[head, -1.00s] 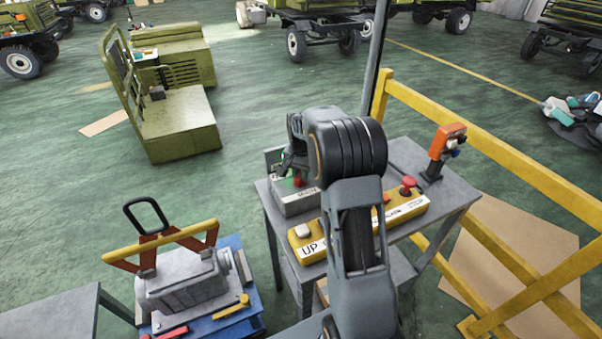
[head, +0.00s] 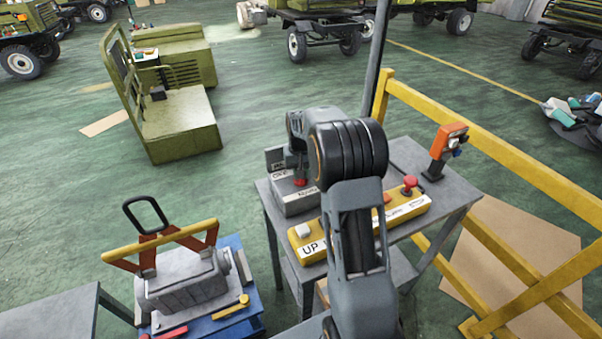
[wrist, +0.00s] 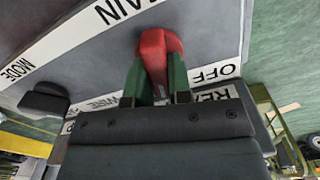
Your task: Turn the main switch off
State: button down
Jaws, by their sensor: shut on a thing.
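The main switch is a red handle (wrist: 160,45) on a grey box. In the wrist view, my gripper (wrist: 157,88) has its two green fingers shut on the handle's lower part, one on each side. An "OFF" label (wrist: 216,73) lies just right of the handle, and a label ending in "AIN" lies above it. In the head view, my gripper (head: 297,162) is over the grey switch box (head: 297,205), with the red handle (head: 299,182) below it. The fingers are mostly hidden there, and I cannot tell the handle's exact setting.
A yellow control box (head: 305,248) with buttons, including a red one (head: 410,181), sits on the grey table (head: 405,155) beside the switch box. An orange device (head: 448,142) stands at the table's right. A yellow railing (head: 500,150) runs behind on the right.

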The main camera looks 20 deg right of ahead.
jog(key=n, duration=0.5)
jog(key=shift+a+n, duration=0.15)
jog(key=shift+n, duration=0.15)
jog(key=n, duration=0.5)
jog(key=shift+a+n+b, duration=0.15)
jog(key=shift+n+b, duration=0.15)
jog(key=shift+b, duration=0.1)
jog(key=shift+n, duration=0.3)
jog(key=c, duration=1)
grip_release()
jog(key=shift+c, duration=0.2)
notch_tip(320, 180, up, 14)
jog(key=shift+b, duration=0.35)
jog(key=shift+f, duration=0.1)
